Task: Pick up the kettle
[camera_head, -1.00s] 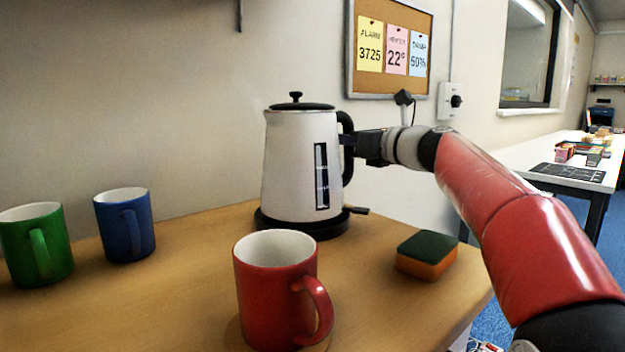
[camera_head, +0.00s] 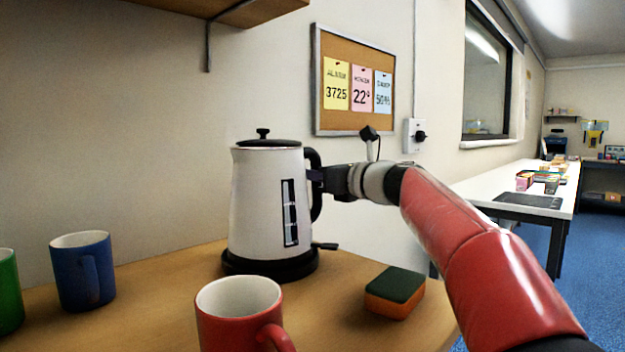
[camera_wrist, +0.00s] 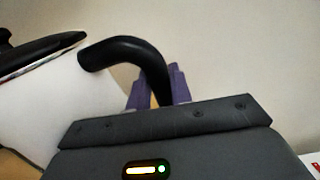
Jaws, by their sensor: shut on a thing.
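The kettle (camera_head: 265,205), white with a black lid and a dark level window, stands upright over its black round base (camera_head: 270,267) on the wooden counter; I see no clear gap between them. Its black handle (camera_head: 314,200) faces right. My gripper (camera_head: 318,177) reaches in from the right and is shut on the upper part of the handle. In the wrist view, the purple fingers (camera_wrist: 158,88) sit on either side of the curved handle (camera_wrist: 125,50), with the white kettle body (camera_wrist: 55,110) to the left. The lower handle is hidden there.
A red mug (camera_head: 238,315) stands in front of the kettle, and a sponge (camera_head: 395,292) lies to its right. Blue (camera_head: 82,270) and green (camera_head: 8,290) mugs stand at left. A shelf (camera_head: 215,8) hangs above left; a notice board (camera_head: 318,125) is on the wall behind.

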